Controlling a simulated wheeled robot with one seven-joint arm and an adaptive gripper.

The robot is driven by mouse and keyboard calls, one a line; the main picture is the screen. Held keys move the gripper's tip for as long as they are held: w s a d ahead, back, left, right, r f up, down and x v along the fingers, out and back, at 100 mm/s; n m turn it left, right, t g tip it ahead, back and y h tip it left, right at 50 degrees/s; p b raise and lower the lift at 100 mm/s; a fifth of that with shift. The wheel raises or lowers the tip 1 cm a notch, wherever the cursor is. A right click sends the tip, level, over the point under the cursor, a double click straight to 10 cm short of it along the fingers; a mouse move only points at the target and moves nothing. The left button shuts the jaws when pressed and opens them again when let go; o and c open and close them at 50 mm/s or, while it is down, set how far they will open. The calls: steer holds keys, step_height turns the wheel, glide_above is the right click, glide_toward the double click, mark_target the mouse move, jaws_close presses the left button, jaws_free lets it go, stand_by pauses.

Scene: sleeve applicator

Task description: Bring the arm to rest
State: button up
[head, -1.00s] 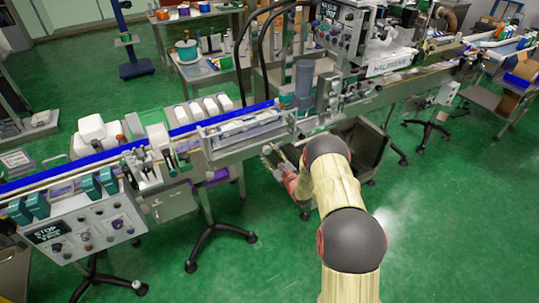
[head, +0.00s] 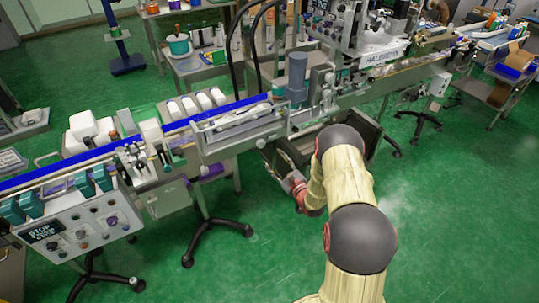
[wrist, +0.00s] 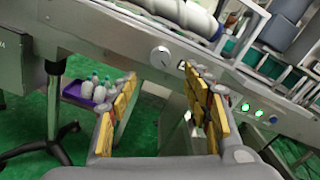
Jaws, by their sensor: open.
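A dark open bin (head: 362,140) stands under the line, close to my forearm. A control panel (head: 80,222) is at the left. White bottles in a purple tray (wrist: 88,92) sit left of the fingers in the wrist view. Green floor (head: 455,225) is clear at the right.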

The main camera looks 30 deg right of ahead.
steer(key=shift+s, duration=0.95)
